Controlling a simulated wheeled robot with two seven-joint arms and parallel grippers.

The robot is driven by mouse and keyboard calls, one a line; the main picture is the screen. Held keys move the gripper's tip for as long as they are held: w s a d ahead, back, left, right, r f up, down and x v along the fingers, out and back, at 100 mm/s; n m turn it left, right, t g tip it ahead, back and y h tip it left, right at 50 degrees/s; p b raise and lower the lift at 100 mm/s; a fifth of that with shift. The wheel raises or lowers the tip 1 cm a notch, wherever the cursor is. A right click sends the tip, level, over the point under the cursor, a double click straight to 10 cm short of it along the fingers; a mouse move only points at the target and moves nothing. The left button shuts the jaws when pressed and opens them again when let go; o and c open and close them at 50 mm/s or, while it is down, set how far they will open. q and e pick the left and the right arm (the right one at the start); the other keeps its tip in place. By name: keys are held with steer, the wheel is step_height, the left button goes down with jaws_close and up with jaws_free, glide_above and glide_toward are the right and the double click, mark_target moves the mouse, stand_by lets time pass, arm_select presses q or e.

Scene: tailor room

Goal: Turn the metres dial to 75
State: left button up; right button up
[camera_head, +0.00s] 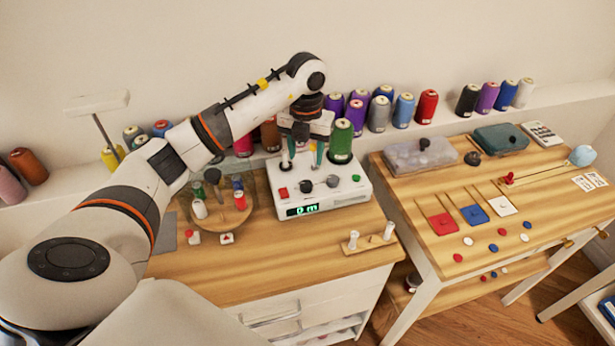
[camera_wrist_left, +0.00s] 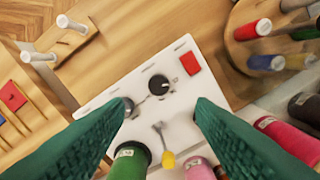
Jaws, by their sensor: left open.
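The white winding machine (camera_head: 345,197) stands on the wooden table with a green display (camera_head: 302,210) that reads 0 m. A black round dial (camera_head: 305,186) with a pale pointer mark sits on its top beside a red button (camera_head: 284,193); the dial also shows in the left wrist view (camera_wrist_left: 158,84). A second, greyer knob (camera_wrist_left: 128,106) sits beside it. I cannot read a label telling which is the metres dial. My left gripper (camera_head: 303,160) is open above the machine, its green fingers pointing down; the fingers (camera_wrist_left: 161,104) have nothing between them. My right gripper is out of view.
A green thread spool (camera_head: 341,142) stands on the machine's back, close to my left gripper. A round wooden spool stand (camera_head: 233,214) is at the left. A two-peg wooden block (camera_head: 369,240) is in front. A second table (camera_head: 540,205) with coloured pieces stands right.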

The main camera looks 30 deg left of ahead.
mark_target(306, 183)
arm_select(q)
step_height(306, 183, down, 10)
steer(key=shift+r+p, duration=0.25)
steer(key=shift+p, duration=0.3)
steer(key=shift+c, duration=0.3)
steer(key=c, duration=0.9)
